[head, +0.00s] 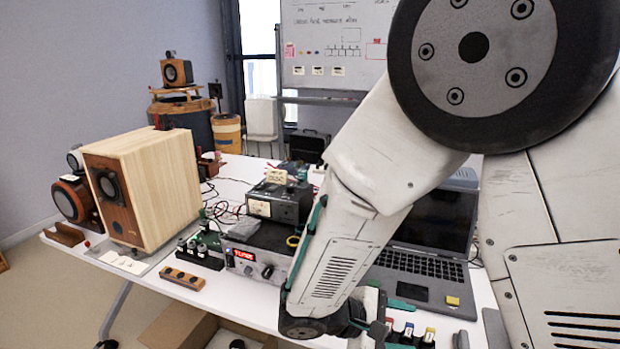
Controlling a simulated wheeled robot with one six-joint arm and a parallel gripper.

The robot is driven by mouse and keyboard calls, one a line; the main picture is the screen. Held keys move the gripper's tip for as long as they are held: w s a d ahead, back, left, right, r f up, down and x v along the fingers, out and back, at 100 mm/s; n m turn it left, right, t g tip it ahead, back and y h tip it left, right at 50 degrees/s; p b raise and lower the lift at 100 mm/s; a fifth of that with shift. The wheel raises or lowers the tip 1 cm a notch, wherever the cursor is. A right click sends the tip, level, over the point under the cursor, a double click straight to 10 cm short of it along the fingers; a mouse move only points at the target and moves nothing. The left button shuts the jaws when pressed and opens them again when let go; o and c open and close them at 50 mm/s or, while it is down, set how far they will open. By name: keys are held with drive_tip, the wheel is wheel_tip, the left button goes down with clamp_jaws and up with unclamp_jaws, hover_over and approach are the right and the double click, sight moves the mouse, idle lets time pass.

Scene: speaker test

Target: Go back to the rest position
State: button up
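My arm comes down from the upper right of the head view, and its links cover the middle right of the picture. My gripper (372,330) is partly seen at the bottom, low over the front edge of the white table (232,300). Its fingers are mostly hidden by the arm and cut off by the lower frame edge, so I cannot see its opening or whether it holds anything.
A wooden speaker (160,190) stands at the table's left. A meter box (280,200) sits on an amplifier with a red display (262,255). A laptop (425,255) is open behind my arm. Colour-topped pieces (408,332) are beside the gripper. An open cardboard box (180,328) is below the table.

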drive_tip(key=s+d+r+m+y, duration=0.4)
drive_tip(key=s+r+m+y, duration=0.2)
drive_tip(key=r, duration=0.3)
drive_tip(key=s+d+r+m+y, duration=0.5)
drive_tip(key=s+r+y, duration=0.1)
drive_tip(key=s+r, duration=0.3)
drive_tip(key=shift+s+d+m+y, duration=0.2)
drive_tip(key=shift+s+m+y, duration=0.1)
drive_tip(key=shift+m+y, duration=0.1)
